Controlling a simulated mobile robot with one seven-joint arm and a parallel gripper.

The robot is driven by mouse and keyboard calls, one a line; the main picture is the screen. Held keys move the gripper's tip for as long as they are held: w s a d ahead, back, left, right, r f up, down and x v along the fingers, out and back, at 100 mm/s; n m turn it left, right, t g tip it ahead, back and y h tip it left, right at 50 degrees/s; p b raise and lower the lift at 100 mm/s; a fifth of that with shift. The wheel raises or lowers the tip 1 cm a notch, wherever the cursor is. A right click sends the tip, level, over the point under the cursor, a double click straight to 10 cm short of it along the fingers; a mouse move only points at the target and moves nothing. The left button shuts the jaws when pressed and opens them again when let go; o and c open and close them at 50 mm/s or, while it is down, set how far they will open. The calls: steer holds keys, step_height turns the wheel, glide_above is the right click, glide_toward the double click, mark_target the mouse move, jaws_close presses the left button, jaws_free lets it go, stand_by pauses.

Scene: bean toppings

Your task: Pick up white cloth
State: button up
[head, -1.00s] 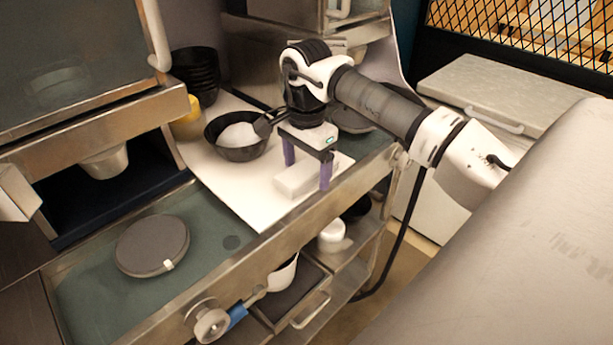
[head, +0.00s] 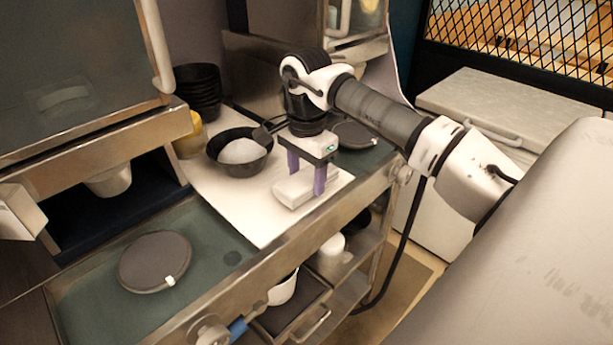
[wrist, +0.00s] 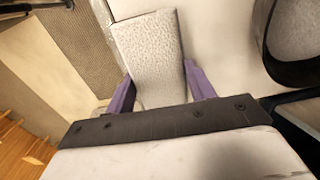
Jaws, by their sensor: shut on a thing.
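The white cloth (head: 290,197) is a folded, block-like pad at the front right of the white board. My gripper (head: 306,184) is above it with its two purple fingers down at its sides, shut on it. In the wrist view the textured cloth (wrist: 148,50) lies between the purple fingers of my gripper (wrist: 161,90). I cannot tell whether the cloth is clear of the board.
A black bowl (head: 218,158) with white contents and a dark utensil stands behind the cloth. The white board (head: 240,205) lies on the counter. Stacked black bowls (head: 198,92) and a yellow container (head: 190,138) stand behind. A round dark lid (head: 154,259) lies front left.

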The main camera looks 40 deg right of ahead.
mark_target(307, 175)
step_height(307, 175, up, 18)
steer(key=p, duration=0.5)
steer(key=shift+r, duration=0.15)
steer(key=o, duration=0.3)
steer(key=shift+c, duration=0.9)
